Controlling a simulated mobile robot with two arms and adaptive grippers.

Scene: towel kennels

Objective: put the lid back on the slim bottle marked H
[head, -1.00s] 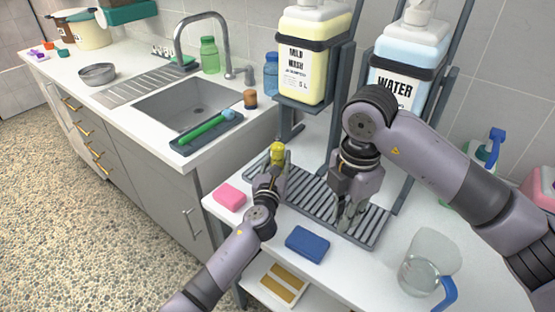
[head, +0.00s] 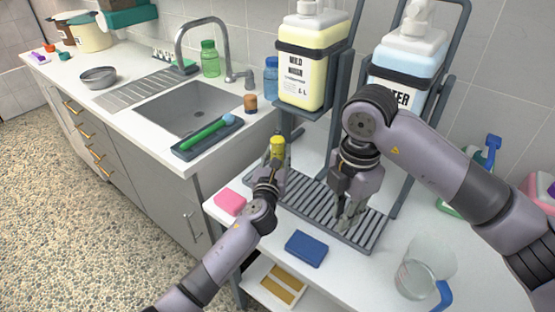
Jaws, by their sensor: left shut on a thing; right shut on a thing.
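My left gripper (head: 275,165) is shut on a small yellow piece (head: 278,146), held upright above the left end of the grey slatted drip tray (head: 373,238). I cannot tell whether this is the lid or part of the slim bottle. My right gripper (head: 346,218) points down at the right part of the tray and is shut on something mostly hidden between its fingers. No letter H is readable on either held piece.
A pink sponge (head: 230,202) and a blue sponge (head: 306,248) lie in front of the tray. A clear jug (head: 422,268) stands at the right. The MILD WASH container (head: 305,80) and the WATER container (head: 408,60) stand on stands behind. The sink (head: 195,110) is left.

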